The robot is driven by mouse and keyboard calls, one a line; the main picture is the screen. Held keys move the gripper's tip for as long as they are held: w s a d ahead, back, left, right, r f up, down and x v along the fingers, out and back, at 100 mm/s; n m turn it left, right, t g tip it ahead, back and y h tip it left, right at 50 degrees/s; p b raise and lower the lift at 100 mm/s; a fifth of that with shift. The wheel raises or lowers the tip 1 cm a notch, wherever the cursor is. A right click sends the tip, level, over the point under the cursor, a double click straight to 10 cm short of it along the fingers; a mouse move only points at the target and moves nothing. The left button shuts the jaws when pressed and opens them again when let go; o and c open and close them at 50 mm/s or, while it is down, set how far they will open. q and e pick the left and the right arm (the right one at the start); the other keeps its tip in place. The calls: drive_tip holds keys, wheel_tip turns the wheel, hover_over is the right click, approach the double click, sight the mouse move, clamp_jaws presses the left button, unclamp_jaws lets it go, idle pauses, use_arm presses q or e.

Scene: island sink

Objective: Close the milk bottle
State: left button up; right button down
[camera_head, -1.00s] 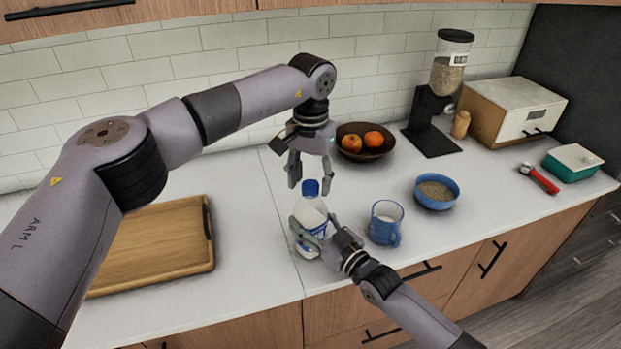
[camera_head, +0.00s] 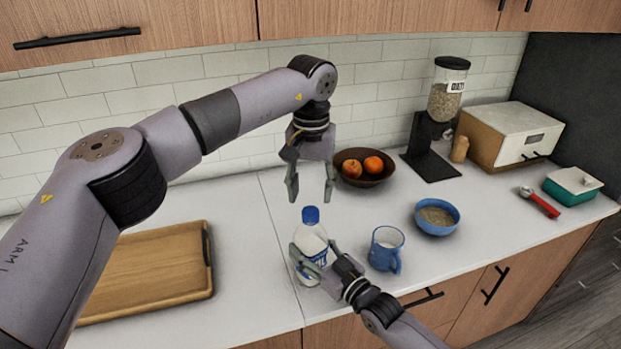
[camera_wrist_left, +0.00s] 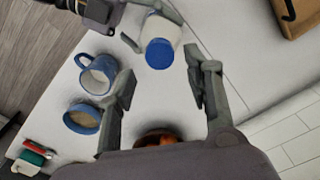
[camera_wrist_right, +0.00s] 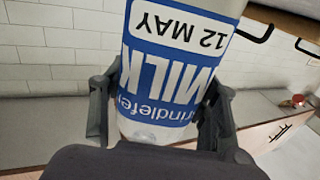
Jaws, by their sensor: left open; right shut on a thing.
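The milk bottle (camera_head: 312,243) stands upright near the counter's front edge, with its blue cap (camera_head: 311,215) on top. My right gripper (camera_head: 311,262) is shut on the bottle's body from the front right. In the right wrist view the bottle's blue and white label (camera_wrist_right: 172,65) fills the space between the fingers (camera_wrist_right: 160,110). My left gripper (camera_head: 311,190) is open and empty, pointing down just above the cap. In the left wrist view the cap (camera_wrist_left: 160,54) lies beyond the open fingertips (camera_wrist_left: 162,82), apart from them. Whether the cap is fully seated cannot be told.
A blue mug (camera_head: 386,250) stands right of the bottle, and a blue bowl (camera_head: 437,217) of grain beyond it. A fruit bowl (camera_head: 364,167) is behind, a cutting board (camera_head: 150,270) to the left. A cereal dispenser (camera_head: 435,125) stands at the back. Counter between board and bottle is clear.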

use_arm(q)
drive_tip(key=n, duration=0.7)
drive_tip(key=shift+r+n, duration=0.25)
drive_tip(key=shift+n, duration=0.05)
drive_tip(key=n, duration=0.7)
drive_tip(key=shift+r, duration=0.25)
drive_tip(key=n, duration=0.5)
drive_tip(key=shift+r+n, duration=0.15)
drive_tip(key=shift+n, duration=0.15)
drive_tip(key=n, duration=0.3)
drive_tip(key=shift+r+n, duration=0.15)
drive_tip(key=shift+n, duration=0.15)
drive_tip(key=n, duration=0.3)
drive_tip(key=shift+r+n, duration=0.1)
drive_tip(key=shift+n, duration=0.3)
drive_tip(key=n, duration=0.3)
drive_tip(key=shift+r, duration=0.1)
drive_tip(key=n, duration=0.5)
drive_tip(key=shift+r+n, duration=0.2)
drive_tip(key=shift+n, duration=0.2)
drive_tip(key=n, duration=0.5)
drive_tip(key=shift+r, duration=0.15)
drive_tip(key=n, duration=0.5)
drive_tip(key=shift+r, duration=0.15)
